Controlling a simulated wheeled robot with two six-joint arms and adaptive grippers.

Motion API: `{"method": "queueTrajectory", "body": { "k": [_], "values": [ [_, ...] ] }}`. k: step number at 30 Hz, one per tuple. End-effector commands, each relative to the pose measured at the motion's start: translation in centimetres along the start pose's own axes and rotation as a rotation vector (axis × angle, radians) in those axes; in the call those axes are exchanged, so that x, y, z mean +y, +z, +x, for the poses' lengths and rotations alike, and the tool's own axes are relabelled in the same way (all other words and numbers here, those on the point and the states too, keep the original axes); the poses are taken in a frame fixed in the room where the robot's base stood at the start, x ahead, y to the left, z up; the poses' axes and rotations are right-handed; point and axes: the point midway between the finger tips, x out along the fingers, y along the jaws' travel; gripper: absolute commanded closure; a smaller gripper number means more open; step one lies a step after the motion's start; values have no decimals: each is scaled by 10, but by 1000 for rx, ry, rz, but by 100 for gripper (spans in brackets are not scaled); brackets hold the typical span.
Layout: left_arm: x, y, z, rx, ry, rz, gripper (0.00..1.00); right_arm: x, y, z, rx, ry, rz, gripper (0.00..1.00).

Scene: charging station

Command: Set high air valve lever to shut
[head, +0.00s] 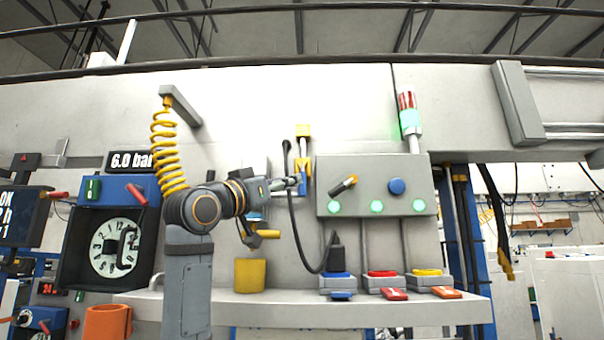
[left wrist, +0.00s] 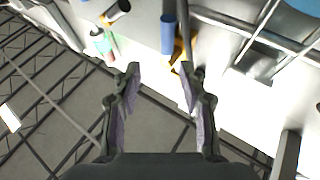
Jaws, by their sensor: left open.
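A small valve with a yellow lever (head: 303,164) and blue parts is on the wall, left of the grey control box; I take it as the high air valve. My left gripper (head: 297,182) is open and reaches it from the left, overlapping its lower part in the head view. In the left wrist view the open fingers (left wrist: 158,78) point at a blue cylinder (left wrist: 168,32) and a yellow part (left wrist: 179,50) just beyond the tips. Contact cannot be told. A lower yellow lever (head: 267,234) shows beneath my left arm. My right gripper is not in view.
The grey control box (head: 370,168) has a black-and-yellow switch (head: 344,186) and a blue button (head: 397,187). A black cable (head: 294,225) hangs beside the valve. A yellow coiled hose (head: 165,145) hangs near my arm. A shelf (head: 270,308) carries a yellow cup (head: 249,275).

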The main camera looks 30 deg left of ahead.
Motion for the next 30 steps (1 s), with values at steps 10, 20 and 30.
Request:
{"method": "queueTrajectory", "body": {
  "k": [10, 20, 30],
  "values": [
    [0, -3, 71, -6, -1, -1, 58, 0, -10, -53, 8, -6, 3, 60],
    [-1, 1, 81, -3, -2, 0, 58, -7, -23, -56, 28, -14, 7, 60],
    [-1, 1, 81, -3, -2, 0, 93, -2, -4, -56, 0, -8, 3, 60]
  ]
}}
